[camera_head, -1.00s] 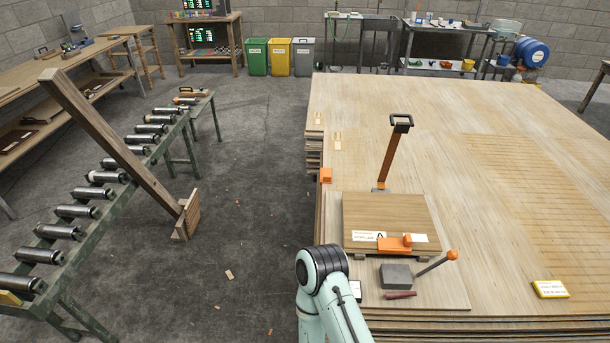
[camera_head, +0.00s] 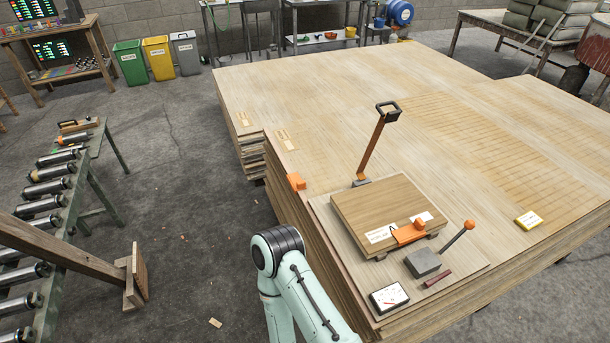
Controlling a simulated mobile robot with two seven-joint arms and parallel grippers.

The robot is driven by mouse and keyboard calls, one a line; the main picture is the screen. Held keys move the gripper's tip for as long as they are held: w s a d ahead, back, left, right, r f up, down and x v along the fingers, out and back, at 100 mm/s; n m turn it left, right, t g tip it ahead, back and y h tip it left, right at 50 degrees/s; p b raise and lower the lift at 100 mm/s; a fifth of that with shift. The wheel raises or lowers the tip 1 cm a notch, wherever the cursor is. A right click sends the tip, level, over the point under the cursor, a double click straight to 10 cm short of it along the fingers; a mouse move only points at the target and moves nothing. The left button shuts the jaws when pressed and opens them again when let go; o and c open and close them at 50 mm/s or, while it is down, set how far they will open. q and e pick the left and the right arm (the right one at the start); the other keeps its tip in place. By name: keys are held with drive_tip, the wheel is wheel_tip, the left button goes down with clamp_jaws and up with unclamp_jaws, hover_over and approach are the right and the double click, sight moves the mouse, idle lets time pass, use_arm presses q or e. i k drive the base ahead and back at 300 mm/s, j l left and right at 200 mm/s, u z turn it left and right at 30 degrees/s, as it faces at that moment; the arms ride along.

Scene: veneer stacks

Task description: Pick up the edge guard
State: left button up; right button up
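Two orange pieces could be the edge guard. One orange block (camera_head: 296,182) sits on the near-left edge of the veneer stack (camera_head: 330,110). The other orange piece (camera_head: 408,233) lies on the small wooden board (camera_head: 378,205), over its front edge beside white labels. One of my pale green arms rises at the bottom centre, in front of the stack's left side. Neither of my grippers shows in the head view, and nothing is seen held.
A roller conveyor (camera_head: 60,190) stands left. The floor between has small scraps.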

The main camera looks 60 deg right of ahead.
sight(296, 180)
drive_tip(key=i+l+z, duration=0.1)
drive_tip(key=i+z, duration=0.6)
drive_tip(key=i+j+z, duration=0.25)
drive_tip(key=i+z, duration=0.55)
drive_tip(key=i+j+z, duration=0.2)
drive_tip(key=z, duration=0.25)
drive_tip(key=i+j+z, duration=0.4)
drive_tip(key=k+l, duration=0.05)
drive_tip(key=l, duration=0.05)
